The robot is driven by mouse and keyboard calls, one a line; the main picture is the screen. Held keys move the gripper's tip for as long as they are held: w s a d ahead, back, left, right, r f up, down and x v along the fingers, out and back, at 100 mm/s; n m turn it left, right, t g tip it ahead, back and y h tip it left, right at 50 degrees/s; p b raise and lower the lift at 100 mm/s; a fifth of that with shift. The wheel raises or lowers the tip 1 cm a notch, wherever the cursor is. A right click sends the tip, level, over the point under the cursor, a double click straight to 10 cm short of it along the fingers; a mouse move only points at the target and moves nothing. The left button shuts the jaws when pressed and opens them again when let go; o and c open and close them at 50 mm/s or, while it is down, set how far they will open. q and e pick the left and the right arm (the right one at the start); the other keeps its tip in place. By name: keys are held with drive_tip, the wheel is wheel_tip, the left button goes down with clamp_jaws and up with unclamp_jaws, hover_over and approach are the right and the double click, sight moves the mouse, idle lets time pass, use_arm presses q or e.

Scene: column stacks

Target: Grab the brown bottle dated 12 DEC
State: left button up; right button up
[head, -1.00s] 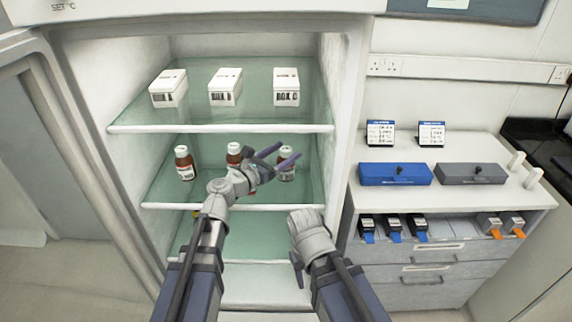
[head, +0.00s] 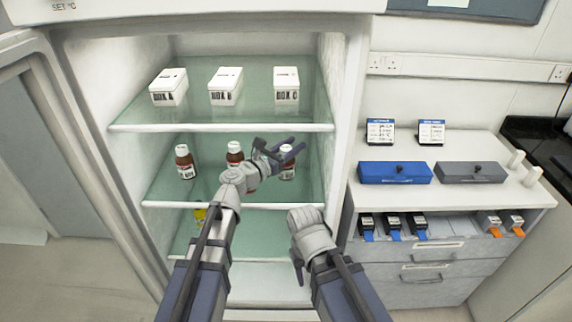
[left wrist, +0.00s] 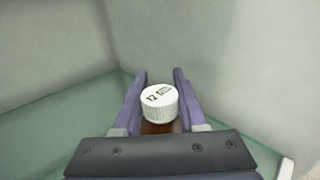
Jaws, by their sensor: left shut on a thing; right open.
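Three brown bottles with white caps and white labels stand on the fridge's middle shelf: a left bottle (head: 184,162), a middle bottle (head: 235,154) and a right bottle (head: 288,172). My left gripper (head: 283,150) is shut on the right bottle, near its neck. The fingers cover part of the bottle. My right gripper (head: 298,272) is open and empty, low in front of the fridge.
Three white boxes, one of them the middle box (head: 225,86), stand on the upper shelf (head: 220,128). A yellow item (head: 200,215) shows on the lower shelf. The fridge's right wall is close to the held bottle. A counter (head: 450,190) with blue and grey cases stands at right.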

use_arm(q)
clamp_jaws()
idle(1.0)
